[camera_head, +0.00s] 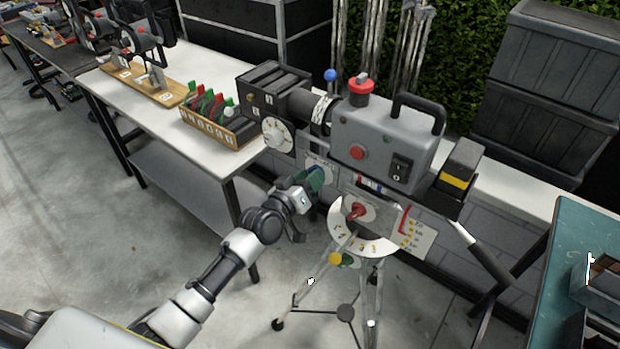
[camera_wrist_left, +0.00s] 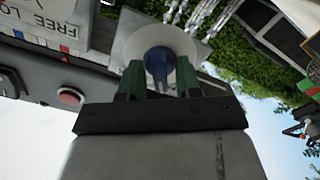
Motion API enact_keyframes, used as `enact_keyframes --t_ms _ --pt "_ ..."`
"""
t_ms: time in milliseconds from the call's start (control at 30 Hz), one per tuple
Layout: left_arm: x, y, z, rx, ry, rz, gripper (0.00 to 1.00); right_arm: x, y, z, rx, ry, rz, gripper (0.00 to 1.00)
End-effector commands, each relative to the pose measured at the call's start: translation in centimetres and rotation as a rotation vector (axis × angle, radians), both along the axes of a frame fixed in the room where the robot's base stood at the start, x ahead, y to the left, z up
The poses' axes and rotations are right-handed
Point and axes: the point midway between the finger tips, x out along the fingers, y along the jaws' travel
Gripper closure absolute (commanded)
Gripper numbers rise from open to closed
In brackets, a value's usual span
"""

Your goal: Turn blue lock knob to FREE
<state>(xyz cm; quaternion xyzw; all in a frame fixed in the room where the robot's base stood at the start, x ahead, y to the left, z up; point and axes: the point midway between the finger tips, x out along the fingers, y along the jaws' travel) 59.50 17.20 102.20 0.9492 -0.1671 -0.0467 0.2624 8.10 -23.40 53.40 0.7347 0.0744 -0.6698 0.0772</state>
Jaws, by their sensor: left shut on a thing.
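The blue lock knob (camera_wrist_left: 158,62) shows in the left wrist view, in front of a round pale disc (camera_wrist_left: 160,38). My left gripper (camera_wrist_left: 158,80) has its two green fingers on either side of the knob and is shut on it. In the head view my left gripper (camera_head: 314,180) reaches to the left side of the grey camera body (camera_head: 375,140), low down, and the knob is hidden there. A plate lettered FREE and LOCK (camera_wrist_left: 60,22) stands left of the knob in the wrist view. The knob's pointer setting cannot be read. My right gripper is not in view.
The camera stands on a tripod (camera_head: 370,290) with a white dial (camera_head: 365,243) and red knob (camera_head: 354,211). A pan handle (camera_head: 485,250) sticks out right. A white table (camera_head: 190,125) with a box of colored clips (camera_head: 212,125) lies left; a teal table (camera_head: 580,240) right.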

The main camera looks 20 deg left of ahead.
Motion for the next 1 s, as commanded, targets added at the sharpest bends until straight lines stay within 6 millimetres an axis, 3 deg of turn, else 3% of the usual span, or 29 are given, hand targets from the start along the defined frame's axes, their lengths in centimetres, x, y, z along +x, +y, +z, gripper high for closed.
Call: enact_keyframes --t_ms 100,467,800,1000 --pt "0.0 0.0 0.1 -0.001 -0.002 0.002 0.6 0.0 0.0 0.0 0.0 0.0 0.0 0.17" --pt "-0.8 0.3 -0.1 0.0 0.0 0.001 0.6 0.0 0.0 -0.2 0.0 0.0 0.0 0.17" --pt "-6.9 2.5 -0.3 0.001 0.0 0.001 0.6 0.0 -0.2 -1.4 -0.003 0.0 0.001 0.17" --pt "-9.4 3.5 -0.1 -0.001 -0.002 0.001 0.6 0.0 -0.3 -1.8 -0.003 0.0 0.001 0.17"
